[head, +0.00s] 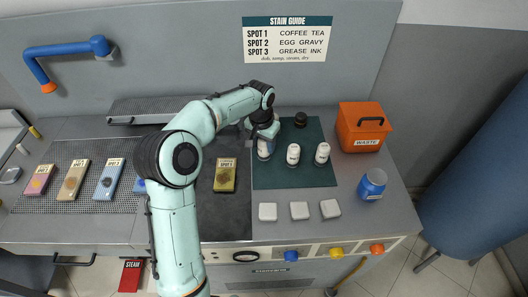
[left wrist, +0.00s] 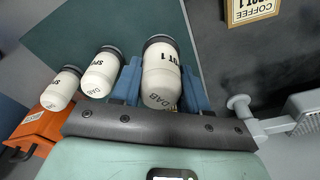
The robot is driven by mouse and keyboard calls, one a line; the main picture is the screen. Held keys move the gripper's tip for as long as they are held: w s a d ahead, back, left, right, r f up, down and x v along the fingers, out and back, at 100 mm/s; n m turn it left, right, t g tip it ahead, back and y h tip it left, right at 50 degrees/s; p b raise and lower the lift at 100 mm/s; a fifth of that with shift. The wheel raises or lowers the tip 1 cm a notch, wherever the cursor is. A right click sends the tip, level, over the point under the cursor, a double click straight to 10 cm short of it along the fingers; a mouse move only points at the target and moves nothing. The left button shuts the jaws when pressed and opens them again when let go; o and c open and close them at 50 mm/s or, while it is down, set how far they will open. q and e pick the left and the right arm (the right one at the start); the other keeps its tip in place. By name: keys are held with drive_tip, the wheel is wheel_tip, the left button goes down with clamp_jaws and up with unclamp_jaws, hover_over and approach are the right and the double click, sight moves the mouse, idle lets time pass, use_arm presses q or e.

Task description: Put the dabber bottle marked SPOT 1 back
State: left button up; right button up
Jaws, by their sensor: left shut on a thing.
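The white dabber bottle marked SPOT 1 (left wrist: 160,72) has a dark base or cap end and stands between the blue fingers of my left gripper (left wrist: 163,88). In the head view the bottle (head: 265,151) shows below my left gripper (head: 264,142), at the left edge of the dark green mat (head: 310,180). The gripper is shut on it. I cannot tell whether the bottle touches the mat. Two similar white bottles, a middle one (head: 293,154) and a right one (head: 322,153), stand on the mat in a row beside it. My right gripper is not in view.
An orange WASTE bin (head: 362,128) and a blue jar (head: 372,184) stand right of the mat. Three white pads (head: 299,210) lie in front. A framed stain card (head: 225,175) lies left on the dark board. A round black thing (head: 300,119) sits at the mat's back.

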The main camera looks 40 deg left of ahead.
sight(264, 152)
use_arm(q)
wheel_tip(264, 152, down, 4)
drive_tip(key=shift+s, duration=0.15)
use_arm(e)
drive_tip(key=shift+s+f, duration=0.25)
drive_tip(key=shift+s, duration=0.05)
use_arm(q)
drive_tip(key=shift+f, duration=0.2)
drive_tip(key=o, duration=1)
drive_tip(key=shift+o, duration=0.2)
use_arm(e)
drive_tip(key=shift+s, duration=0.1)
